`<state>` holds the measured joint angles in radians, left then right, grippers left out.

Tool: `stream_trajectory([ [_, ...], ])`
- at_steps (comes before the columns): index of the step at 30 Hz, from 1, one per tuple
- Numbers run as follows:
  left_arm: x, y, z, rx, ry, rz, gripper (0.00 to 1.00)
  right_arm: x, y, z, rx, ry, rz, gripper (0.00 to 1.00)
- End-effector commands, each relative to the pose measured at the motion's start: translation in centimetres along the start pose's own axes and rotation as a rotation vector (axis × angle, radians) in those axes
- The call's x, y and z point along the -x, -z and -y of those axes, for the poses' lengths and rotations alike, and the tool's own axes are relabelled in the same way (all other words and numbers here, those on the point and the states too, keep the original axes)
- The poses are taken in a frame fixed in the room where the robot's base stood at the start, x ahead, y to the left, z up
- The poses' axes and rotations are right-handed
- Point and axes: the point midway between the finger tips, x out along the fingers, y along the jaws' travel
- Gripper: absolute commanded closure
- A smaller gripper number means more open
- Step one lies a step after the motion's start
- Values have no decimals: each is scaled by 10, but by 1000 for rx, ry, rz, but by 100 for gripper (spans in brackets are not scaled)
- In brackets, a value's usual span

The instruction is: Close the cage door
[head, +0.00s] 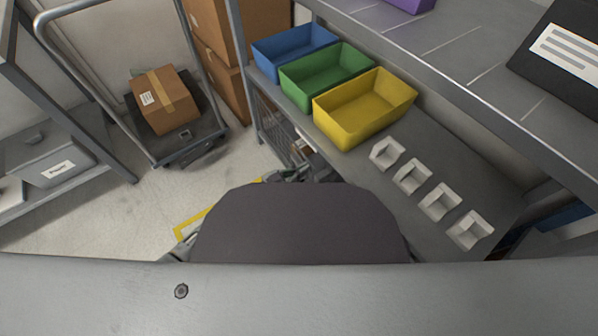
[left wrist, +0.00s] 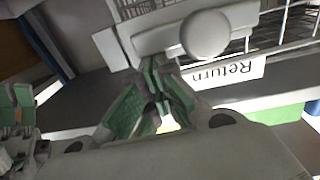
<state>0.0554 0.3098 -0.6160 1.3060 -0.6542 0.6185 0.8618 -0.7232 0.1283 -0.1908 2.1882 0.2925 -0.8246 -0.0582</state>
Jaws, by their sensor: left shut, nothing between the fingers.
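The wire cage (head: 275,130) shows below the coloured bins, at the shelf's front left. In the left wrist view, a pale bar with a round knob (left wrist: 205,35) crosses the top, with cage wires (left wrist: 285,28) behind it. How far the door stands open I cannot tell. My left gripper (head: 300,175) is beside the cage, partly hidden by my own dark body. In the left wrist view its green-padded fingers (left wrist: 150,68) are shut and empty, close to the bar; contact is unclear. A grey and green part, apparently my right gripper (left wrist: 15,110), shows at the left edge.
A "Return" label (left wrist: 225,73) sits on the edge below the knob. Blue (head: 292,52), green (head: 325,75) and yellow (head: 365,110) bins and several small white holders stand on the shelf (head: 450,165).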

Motion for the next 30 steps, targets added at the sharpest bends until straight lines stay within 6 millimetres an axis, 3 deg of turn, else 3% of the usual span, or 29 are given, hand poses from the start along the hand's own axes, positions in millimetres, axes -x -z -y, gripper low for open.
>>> stream_trajectory([
  [13, -42, 0, -3, 1, 88, 2, 100, -1, 0, 0, 0, 2, -3, 16],
  [30, -47, 4, -3, -2, 92, -1, 100, -1, 1, 0, 0, 1, -3, 16],
])
